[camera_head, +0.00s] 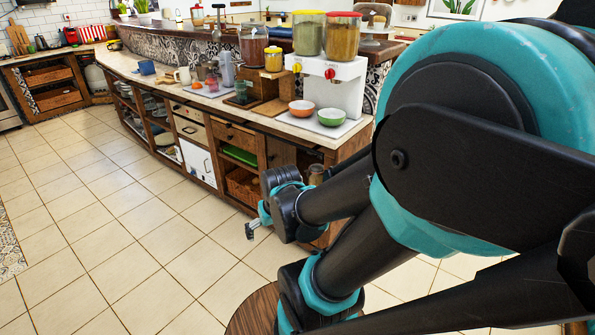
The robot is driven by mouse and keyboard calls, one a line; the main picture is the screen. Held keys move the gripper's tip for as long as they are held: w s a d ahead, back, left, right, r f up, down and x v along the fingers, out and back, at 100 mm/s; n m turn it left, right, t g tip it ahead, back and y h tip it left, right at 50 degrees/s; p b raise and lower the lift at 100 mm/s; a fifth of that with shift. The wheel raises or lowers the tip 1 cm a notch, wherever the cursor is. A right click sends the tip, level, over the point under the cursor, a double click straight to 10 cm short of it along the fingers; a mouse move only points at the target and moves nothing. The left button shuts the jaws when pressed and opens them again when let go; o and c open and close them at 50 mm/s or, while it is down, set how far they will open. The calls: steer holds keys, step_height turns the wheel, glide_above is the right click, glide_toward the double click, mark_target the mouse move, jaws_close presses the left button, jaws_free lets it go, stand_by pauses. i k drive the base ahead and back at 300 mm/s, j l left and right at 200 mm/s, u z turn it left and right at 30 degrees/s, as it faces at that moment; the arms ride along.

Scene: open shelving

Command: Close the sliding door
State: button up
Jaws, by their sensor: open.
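My gripper (256,224) is at the end of my black and teal arm, low in front of the right part of the wooden counter (352,142). It is open, and nothing shows between its fingers, which are small and partly hidden by the wrist. A brown wooden panel (281,153) stands in the counter front above and behind the gripper; it may be the sliding door, but I cannot tell for sure. A white door panel (197,162) with a dark handle is further left. My arm hides the counter's lower right end.
The counter top holds a white two-jar dispenser (334,85), an orange bowl (302,108), a green bowl (331,117), cups and jars. Open bays hold a wicker basket (243,186) and a jar (316,174). The tiled floor (110,230) at left is clear. A round wooden top (252,312) is below my arm.

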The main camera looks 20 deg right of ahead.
mark_target(280, 154)
steer(key=z, duration=0.5)
steer(key=i+j, duration=0.15)
steer(key=j, duration=0.25)
steer(key=i+j, duration=0.1)
steer(key=j, duration=0.35)
steer(key=i+j, duration=0.15)
steer(key=j, duration=0.25)
steer(key=i+j, duration=0.15)
steer(key=j, duration=0.25)
steer(key=i+j+u, duration=0.1)
steer(key=j, duration=0.35)
steer(key=i+j, duration=0.15)
steer(key=j, duration=0.25)
steer(key=i+j, duration=0.15)
steer(key=j, duration=0.25)
